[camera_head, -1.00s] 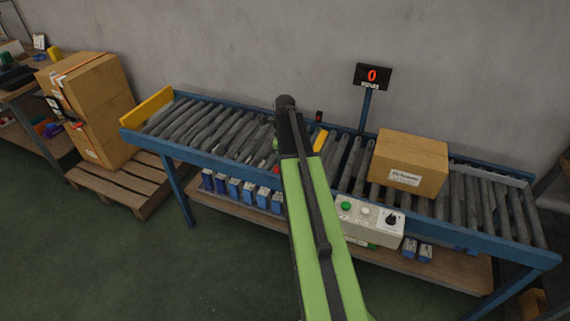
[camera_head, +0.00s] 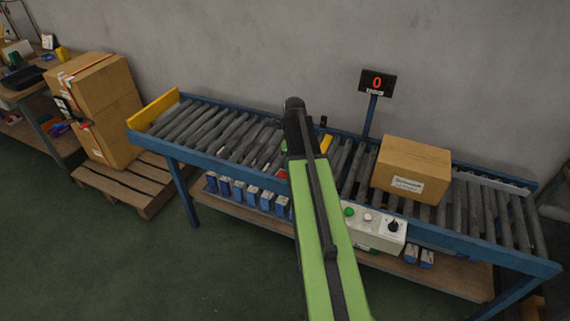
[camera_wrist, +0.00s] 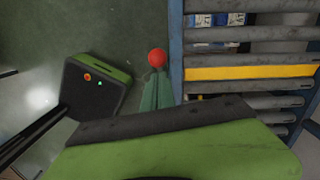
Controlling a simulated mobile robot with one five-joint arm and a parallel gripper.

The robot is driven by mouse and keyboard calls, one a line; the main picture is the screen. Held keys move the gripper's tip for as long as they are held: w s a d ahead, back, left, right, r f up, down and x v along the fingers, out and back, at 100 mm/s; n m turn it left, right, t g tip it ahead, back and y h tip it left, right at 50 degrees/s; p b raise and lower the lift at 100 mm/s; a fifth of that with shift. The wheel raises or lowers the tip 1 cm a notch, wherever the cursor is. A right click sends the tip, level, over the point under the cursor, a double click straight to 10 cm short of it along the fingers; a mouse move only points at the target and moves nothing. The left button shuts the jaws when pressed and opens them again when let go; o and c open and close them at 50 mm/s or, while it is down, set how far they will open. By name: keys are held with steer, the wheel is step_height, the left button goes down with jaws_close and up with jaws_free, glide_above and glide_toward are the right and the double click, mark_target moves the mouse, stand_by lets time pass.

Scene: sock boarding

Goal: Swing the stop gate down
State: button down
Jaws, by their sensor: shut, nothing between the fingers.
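The stop gate is a yellow bar (camera_wrist: 250,72) lying across the conveyor between grey rollers in the wrist view. Its far end shows as a short yellow piece (camera_head: 326,143) just right of my arm in the head view. I cannot tell from these views whether it stands raised. A red ball knob (camera_wrist: 157,58) sits beside the conveyor's near rail, roughly in line with the bar. My gripper (camera_wrist: 157,80) is shut and empty, its green fingers pointing at the knob, tips at its edge in the picture. Contact is unclear.
A cardboard box (camera_head: 412,168) sits on the rollers right of the gate. A control box (camera_head: 374,226) hangs on the near rail. A yellow end plate (camera_head: 155,110) closes the left end. A counter display (camera_head: 377,83) reads 0. Stacked cartons (camera_head: 100,105) stand on a pallet at left.

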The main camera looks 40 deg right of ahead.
steer(key=w+a+r+p, duration=0.2)
steer(key=w+r+p, duration=0.2)
steer(key=r+p, duration=0.4)
steer(key=shift+r, duration=0.7)
steer(key=shift+w, duration=0.1)
